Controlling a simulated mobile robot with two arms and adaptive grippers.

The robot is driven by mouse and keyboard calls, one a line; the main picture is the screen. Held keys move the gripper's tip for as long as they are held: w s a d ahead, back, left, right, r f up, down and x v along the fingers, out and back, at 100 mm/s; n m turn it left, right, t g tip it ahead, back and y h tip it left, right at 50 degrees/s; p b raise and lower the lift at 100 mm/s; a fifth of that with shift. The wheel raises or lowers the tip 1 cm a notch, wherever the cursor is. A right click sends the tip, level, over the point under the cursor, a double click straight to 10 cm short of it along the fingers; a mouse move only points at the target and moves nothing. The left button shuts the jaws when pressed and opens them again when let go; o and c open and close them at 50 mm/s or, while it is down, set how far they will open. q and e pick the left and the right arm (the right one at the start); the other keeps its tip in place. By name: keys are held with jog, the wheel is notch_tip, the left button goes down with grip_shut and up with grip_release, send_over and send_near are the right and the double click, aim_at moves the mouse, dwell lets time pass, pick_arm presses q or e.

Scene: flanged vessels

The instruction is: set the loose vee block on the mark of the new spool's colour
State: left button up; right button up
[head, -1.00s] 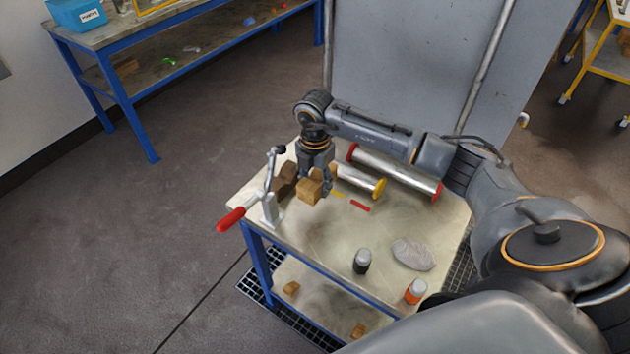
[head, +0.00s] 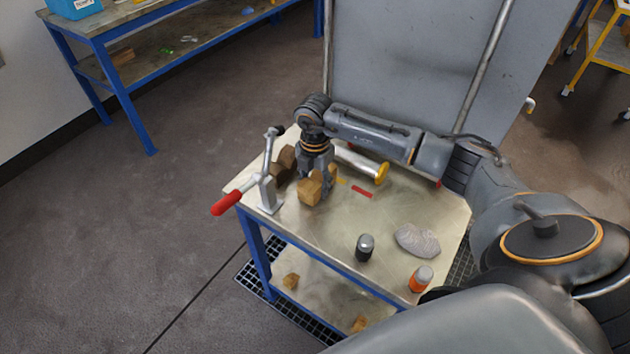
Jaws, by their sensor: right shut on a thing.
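My right gripper (head: 322,187) points down over the left part of the bench top and is shut on a light wooden vee block (head: 309,193). I cannot tell whether the block touches the top. A red mark (head: 362,191) lies just right of it. A yellow mark (head: 342,181) shows partly beside the fingers. A silver spool with a yellow end (head: 382,173) lies behind the marks, its left part hidden by my arm. A red-ended spool is almost fully hidden behind my arm; a bit of red end (head: 438,183) shows. My left gripper is out of view.
Darker brown blocks (head: 286,160) stand left of the gripper. A clamp with a red handle (head: 228,203) is at the bench's left edge. A dark bottle (head: 365,247), a grey rag (head: 417,240) and an orange bottle (head: 421,279) stand at the front right.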

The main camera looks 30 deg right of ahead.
aim_at(315, 182)
jog(key=shift+f, duration=0.3)
dwell(0.5)
jog(key=o, duration=1.3)
notch_tip(315, 182, up, 12)
